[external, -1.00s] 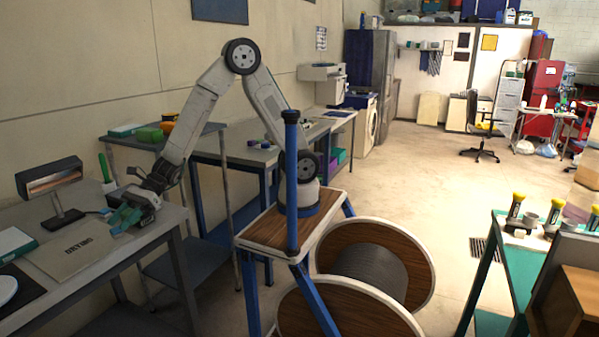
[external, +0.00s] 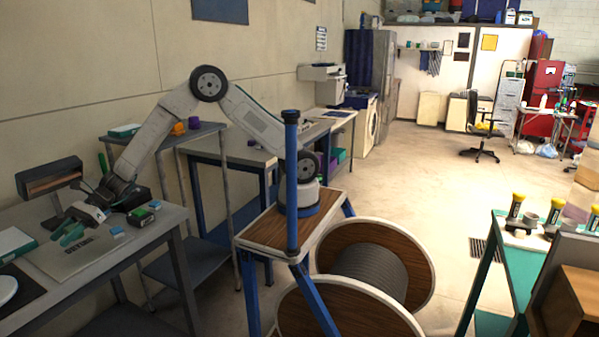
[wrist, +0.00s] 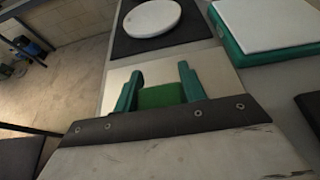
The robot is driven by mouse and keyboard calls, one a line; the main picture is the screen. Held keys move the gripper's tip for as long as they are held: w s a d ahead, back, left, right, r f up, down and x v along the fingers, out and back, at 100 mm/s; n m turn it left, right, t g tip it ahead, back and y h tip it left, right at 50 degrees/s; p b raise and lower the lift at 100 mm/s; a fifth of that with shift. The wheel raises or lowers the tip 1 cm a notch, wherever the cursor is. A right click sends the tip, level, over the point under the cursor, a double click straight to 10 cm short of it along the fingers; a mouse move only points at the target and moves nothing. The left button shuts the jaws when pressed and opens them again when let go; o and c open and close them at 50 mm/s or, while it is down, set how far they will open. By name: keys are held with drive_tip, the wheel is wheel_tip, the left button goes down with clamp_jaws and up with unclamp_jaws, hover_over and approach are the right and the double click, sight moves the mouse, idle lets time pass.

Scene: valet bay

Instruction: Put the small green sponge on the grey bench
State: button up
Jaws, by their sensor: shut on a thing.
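My gripper (external: 72,228) with teal fingers is low over the lettered beige mat on the grey bench (external: 165,238) in the external view. In the wrist view, the gripper (wrist: 159,88) is shut on the small green sponge (wrist: 162,96), which sits between its two fingers. The beige mat (external: 85,256) also shows under the fingers in the wrist view (wrist: 118,78). In the external view the fingers hide the sponge, and I cannot tell whether it touches the mat.
A heater lamp (external: 50,180) stands behind the gripper. Small blue (external: 117,231) and green-black (external: 140,214) blocks lie to its right. A teal-and-white box (external: 12,243) and a white disc (wrist: 152,18) on a dark mat (wrist: 128,44) are nearby.

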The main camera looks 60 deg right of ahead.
sight(71, 250)
drive_tip(key=shift+f, duration=1.35)
drive_tip(key=shift+f, duration=0.15)
drive_tip(key=o, duration=0.9)
drive_tip(key=shift+o, duration=0.2)
